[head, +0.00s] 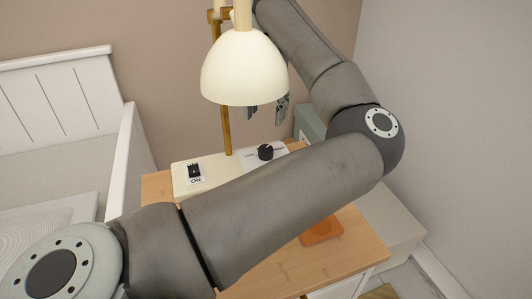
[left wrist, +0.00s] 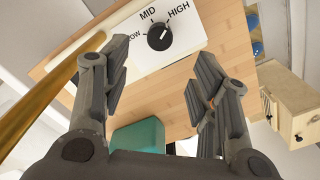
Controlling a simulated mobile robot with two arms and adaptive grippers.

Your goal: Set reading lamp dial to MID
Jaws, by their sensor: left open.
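The reading lamp has a cream shade (head: 244,68), a brass pole and a cream base (head: 222,176) on a wooden desk. Its black dial (head: 265,152) sits on a white plate on the base. In the left wrist view the dial (left wrist: 160,36) has LOW, MID and HIGH printed around it; its pointer mark is too small to read surely. My left gripper (head: 266,107) shows partly below the shade, above and behind the dial. In the left wrist view its fingers (left wrist: 160,78) are spread and empty, with the dial beyond them, apart from both. My right gripper is out of view.
The shade and pole (head: 226,128) stand close to my gripper. An orange item (head: 321,231) lies on the desk (head: 362,252). A green box (left wrist: 140,135) and a wooden cabinet (left wrist: 291,103) show in the wrist view.

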